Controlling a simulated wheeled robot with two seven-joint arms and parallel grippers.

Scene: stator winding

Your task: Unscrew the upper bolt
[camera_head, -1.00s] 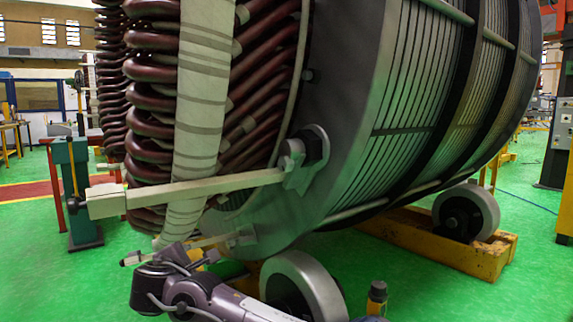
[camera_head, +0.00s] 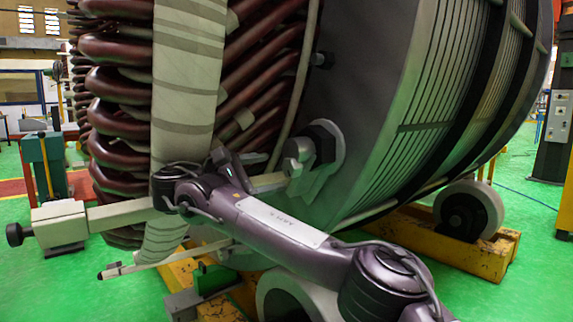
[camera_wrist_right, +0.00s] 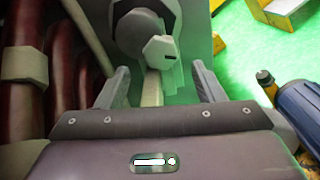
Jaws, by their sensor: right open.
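The upper bolt (camera_head: 298,156) is a light grey piece at the bracket on the stator's (camera_head: 370,90) grey end ring, beside a dark hex nut (camera_head: 324,144). In the right wrist view its pale hexagonal head (camera_wrist_right: 161,52) faces me. My right gripper (camera_head: 226,162) is in front of the coils, left of the bolt and apart from it. In the right wrist view the fingers of my right gripper (camera_wrist_right: 160,86) are spread with nothing between them but the bar behind. The bolt head lies ahead of the gap. My left gripper is not in view.
A pale bar (camera_head: 120,214) runs from the bracket to a block with a black knob (camera_head: 14,234). A lower rod (camera_head: 130,268) sits beneath it. Dark red coils (camera_head: 118,105) stand left. Yellow supports with rollers (camera_head: 466,210) carry the stator.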

